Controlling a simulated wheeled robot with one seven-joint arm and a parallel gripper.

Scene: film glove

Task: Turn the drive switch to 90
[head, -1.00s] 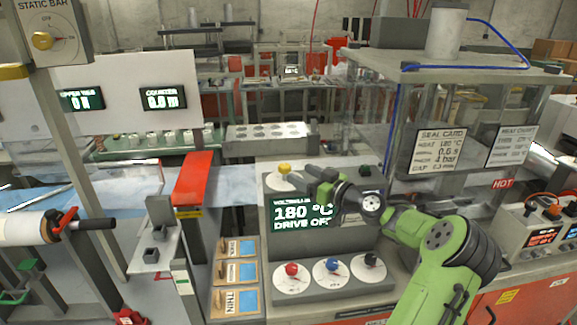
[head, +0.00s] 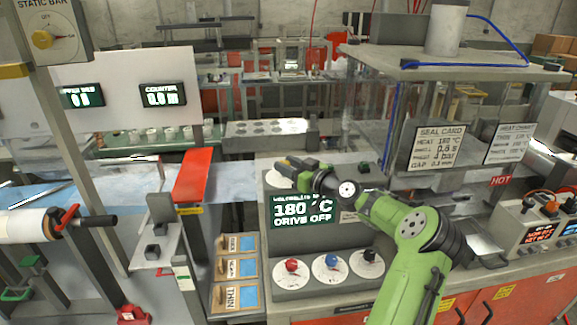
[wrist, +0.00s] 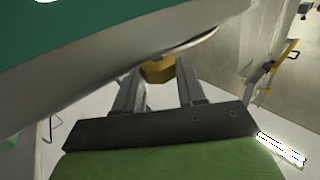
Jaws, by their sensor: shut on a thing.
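The yellow knob (wrist: 158,70) sits between the fingertips of my gripper (wrist: 157,85) in the wrist view, and the jaws are shut on it. In the head view my gripper (head: 287,164) is at the upper left of the grey console, over a pale round dial (head: 277,180). There the gripper hides most of the dial and its knob, so I cannot read its setting. The console display (head: 302,209) below reads 180 °C and DRIVE OFF.
Red (head: 291,265), blue (head: 331,261) and black (head: 369,256) knobs sit on the console's lower front. Wooden THICK-to-THIN tiles (head: 236,268) stand left of it. A red-topped post (head: 193,175) is close on the left. A clear-walled machine (head: 450,65) stands behind right.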

